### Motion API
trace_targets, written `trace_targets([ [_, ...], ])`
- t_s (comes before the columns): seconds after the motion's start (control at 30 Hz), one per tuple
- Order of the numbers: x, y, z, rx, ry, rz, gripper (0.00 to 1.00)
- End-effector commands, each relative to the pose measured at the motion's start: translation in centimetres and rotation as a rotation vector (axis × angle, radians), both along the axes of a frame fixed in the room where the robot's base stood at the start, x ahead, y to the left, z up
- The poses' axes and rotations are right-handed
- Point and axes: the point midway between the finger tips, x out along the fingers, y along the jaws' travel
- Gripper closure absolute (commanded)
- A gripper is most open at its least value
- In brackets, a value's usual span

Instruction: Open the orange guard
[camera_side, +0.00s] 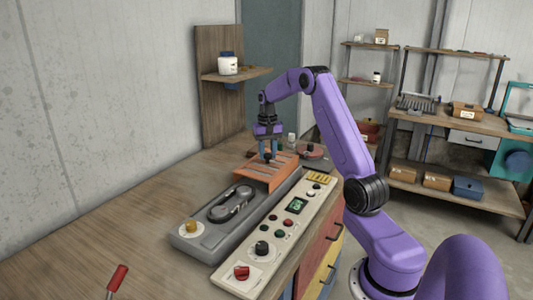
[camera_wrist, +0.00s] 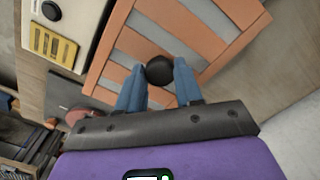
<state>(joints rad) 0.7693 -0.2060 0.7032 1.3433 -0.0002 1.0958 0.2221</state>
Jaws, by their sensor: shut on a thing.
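The orange guard (camera_side: 262,171) is a slatted cover at the far end of the grey machine base (camera_side: 187,239). In the wrist view the guard (camera_wrist: 115,45) fills the upper middle, with grey panels between its orange bars. A round black knob (camera_wrist: 159,69) is on the guard. My gripper (camera_side: 269,157) is over the guard, pointing down. In the wrist view the blue fingers of my gripper (camera_wrist: 158,80) are shut on the black knob, one on each side. The guard looks slightly tilted; whether it is raised off the base is unclear.
A beige control panel (camera_side: 270,243) with buttons, knobs and a display lies beside the grey base. A red-handled tool (camera_side: 117,278) is at the front left. A wooden shelf (camera_side: 237,74) holding a white jar (camera_side: 228,65) stands behind.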

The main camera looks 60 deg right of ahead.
Motion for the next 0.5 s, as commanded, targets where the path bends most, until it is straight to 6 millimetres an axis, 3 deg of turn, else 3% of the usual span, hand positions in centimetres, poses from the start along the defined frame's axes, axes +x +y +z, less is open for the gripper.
trace_targets([
  [0.07, 0.01, -0.06, 0.12, -0.002, -0.002, 0.000, 1.00],
  [0.1, 0.02, -0.05, 0.12, -0.002, -0.002, 0.000, 0.52],
  [0.13, 0.01, -0.04, 0.12, -0.002, -0.002, 0.000, 0.42],
  [0.5, 0.04, 0.01, 0.32, -0.001, -0.001, 0.000, 0.39],
])
